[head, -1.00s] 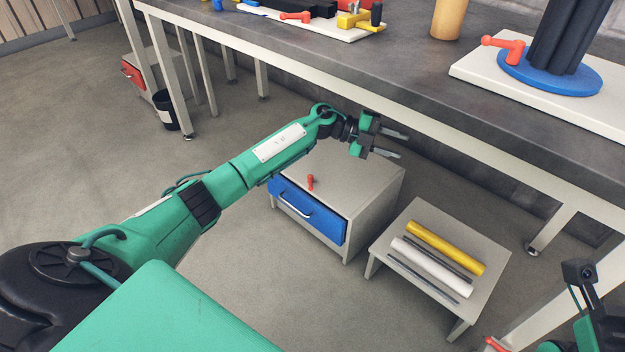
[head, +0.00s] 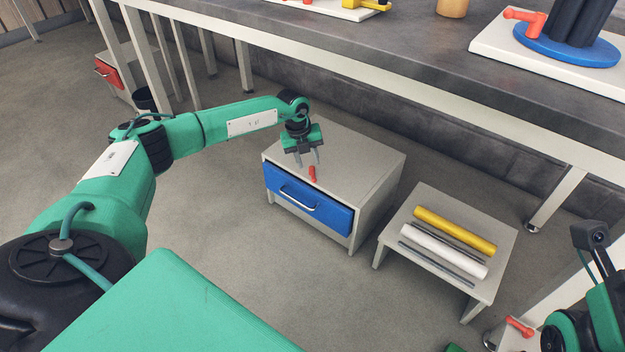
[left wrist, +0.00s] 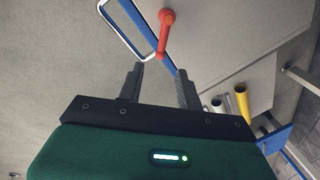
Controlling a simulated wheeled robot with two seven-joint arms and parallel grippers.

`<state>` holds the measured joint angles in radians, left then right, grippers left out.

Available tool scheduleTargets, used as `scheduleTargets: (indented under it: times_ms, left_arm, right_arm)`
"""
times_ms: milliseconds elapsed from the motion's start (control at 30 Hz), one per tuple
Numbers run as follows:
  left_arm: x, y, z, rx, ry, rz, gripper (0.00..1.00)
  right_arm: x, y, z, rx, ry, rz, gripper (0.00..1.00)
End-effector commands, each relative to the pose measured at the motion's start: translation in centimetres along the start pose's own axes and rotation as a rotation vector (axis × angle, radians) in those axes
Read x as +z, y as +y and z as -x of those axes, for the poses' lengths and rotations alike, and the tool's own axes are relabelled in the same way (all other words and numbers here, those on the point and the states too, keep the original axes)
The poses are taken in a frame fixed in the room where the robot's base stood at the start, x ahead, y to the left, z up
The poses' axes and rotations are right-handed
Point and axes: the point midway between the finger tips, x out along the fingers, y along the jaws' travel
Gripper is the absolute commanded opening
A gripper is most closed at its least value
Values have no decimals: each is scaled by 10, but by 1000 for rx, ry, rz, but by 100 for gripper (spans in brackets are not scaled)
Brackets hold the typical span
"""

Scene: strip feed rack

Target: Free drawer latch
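The drawer cabinet (head: 362,170) is a low grey box under the bench, with a blue drawer front (head: 308,202) that looks closed. A small red latch (head: 312,173) stands on its top near the front edge. My left gripper (head: 306,161) points down just above and behind the latch, open and empty. In the left wrist view the latch (left wrist: 165,35) lies ahead of the two spread fingers (left wrist: 158,83), apart from them. The drawer's handle (left wrist: 125,28) shows beside it. My right arm (head: 592,310) is partly seen at the lower right; its fingertips are not visible.
A low grey stool (head: 490,297) with yellow and white rolls stands right of the cabinet. The workbench (head: 400,62) overhangs behind, with a leg (head: 555,200) at right. Floor in front of the cabinet is clear.

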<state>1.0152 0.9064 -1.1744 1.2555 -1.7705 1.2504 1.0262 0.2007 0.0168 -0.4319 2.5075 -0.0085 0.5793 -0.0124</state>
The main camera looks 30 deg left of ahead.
Motion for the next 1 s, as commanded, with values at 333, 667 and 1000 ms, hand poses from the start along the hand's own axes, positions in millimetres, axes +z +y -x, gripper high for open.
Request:
scheduleTargets:
  times_ms: [333,667,1000]
  left_arm:
    - [-1,0,-63,-1,2,-1,36]
    - [0,-1,-75,-2,1,-1,36]
    - [-1,-1,-74,-2,1,-1,0]
  right_arm:
    - [-4,-4,-6,0,56,-14,36]
    - [-4,-2,-11,6,66,-14,36]
    - [-4,-2,-11,6,66,-14,36]
